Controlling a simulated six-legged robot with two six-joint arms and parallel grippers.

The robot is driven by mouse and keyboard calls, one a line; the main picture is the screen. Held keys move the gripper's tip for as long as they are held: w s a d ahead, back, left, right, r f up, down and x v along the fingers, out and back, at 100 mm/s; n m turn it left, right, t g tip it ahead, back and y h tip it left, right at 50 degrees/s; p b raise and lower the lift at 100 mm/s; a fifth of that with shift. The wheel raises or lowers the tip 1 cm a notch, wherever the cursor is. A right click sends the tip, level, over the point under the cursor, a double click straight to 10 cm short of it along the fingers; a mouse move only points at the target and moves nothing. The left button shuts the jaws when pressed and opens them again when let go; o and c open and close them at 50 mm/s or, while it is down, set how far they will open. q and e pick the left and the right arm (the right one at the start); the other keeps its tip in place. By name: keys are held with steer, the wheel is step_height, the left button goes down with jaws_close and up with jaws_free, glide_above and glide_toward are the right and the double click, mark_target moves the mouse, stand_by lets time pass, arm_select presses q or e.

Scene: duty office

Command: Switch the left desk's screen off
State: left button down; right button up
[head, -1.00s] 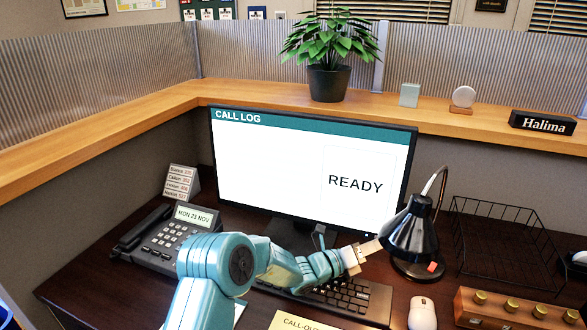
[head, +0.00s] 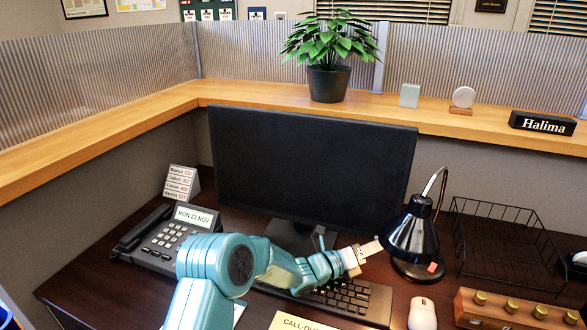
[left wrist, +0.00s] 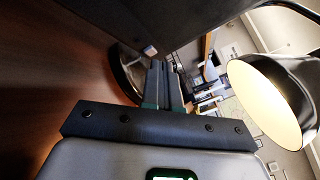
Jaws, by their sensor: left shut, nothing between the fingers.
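The screen (head: 305,165) on the desk is dark and blank across its whole face. My left gripper (head: 375,247) is shut and empty, with its fingertips close to the screen's lower right corner, beside the lamp's shade. In the left wrist view the shut fingers (left wrist: 165,85) point at the underside of the screen's edge (left wrist: 150,18), where a small pale button (left wrist: 150,50) shows. I cannot tell whether the fingertips touch it. My right gripper does not show.
A black desk lamp (head: 411,236) stands close right of my left gripper; it is lit. A keyboard (head: 350,300) lies under my arm. A phone (head: 165,240) is at left, a wire tray (head: 505,240) and mouse (head: 422,313) at right. A potted plant (head: 328,82) stands on the ledge.

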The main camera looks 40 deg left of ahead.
arm_select(q)
steer(key=shift+s+d, duration=0.1)
steer(key=shift+s, duration=0.25)
steer(key=shift+s+d+r, duration=0.1)
steer(key=shift+s+d, duration=0.15)
steer(key=shift+s, duration=0.7)
steer(key=shift+s+d, duration=0.3)
steer(key=shift+s, duration=0.7)
steer(key=shift+s+d+r, duration=0.1)
steer(key=shift+s+d, duration=0.15)
steer(key=shift+s, duration=0.7)
